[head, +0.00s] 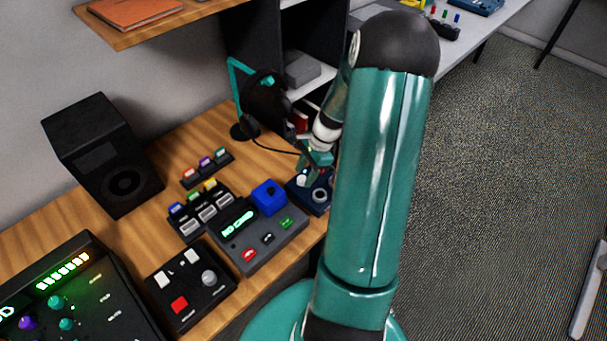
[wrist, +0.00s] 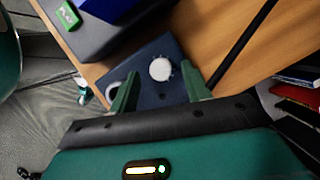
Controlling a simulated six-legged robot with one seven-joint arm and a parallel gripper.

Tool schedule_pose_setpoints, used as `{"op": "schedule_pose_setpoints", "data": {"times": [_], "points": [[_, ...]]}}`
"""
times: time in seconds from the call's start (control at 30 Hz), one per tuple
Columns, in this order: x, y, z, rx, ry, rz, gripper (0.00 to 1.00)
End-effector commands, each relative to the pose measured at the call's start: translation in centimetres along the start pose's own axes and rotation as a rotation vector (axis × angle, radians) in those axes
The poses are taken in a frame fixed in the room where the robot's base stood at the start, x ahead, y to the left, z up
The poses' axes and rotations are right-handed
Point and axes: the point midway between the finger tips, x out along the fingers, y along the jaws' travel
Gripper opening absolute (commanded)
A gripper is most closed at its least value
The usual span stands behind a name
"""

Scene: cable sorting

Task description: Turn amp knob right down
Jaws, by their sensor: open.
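The amp is a small dark blue box (wrist: 165,97) on the wooden desk, with a pale round knob (wrist: 160,69) and a grey ring-shaped part (wrist: 113,92). In the head view the amp (head: 322,208) sits at the desk's right edge, partly hidden by my arm. My gripper (wrist: 160,72) is open and empty, with its green fingers on either side of the knob in the wrist view. I cannot tell whether they touch it. In the head view my gripper (head: 309,172) is just above the amp. The knob's pointer mark is not readable.
A headphone stand (head: 238,90) with black headphones (head: 265,100) stands behind the amp. A grey device with a blue block (head: 269,197) is close at its left. Dark shelving (head: 258,50) rises behind. A black speaker (head: 103,155) stands farther left.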

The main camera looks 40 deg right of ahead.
Motion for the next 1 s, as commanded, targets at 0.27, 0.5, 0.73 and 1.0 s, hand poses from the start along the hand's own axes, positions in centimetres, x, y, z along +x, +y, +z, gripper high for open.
{"op": "schedule_pose_setpoints", "data": {"times": [0.27, 0.5, 0.73, 1.0], "points": [[1.44, -0.17, 0.07, 0.001, 0.0, 0.0, 0.48], [1.41, -0.16, 0.06, 0.001, 0.0, 0.0, 0.32], [1.39, -0.15, 0.06, 0.0, 0.0, 0.0, 0.03], [1.4, -0.22, 0.1, -0.034, 0.001, 0.014, 0.03]]}}
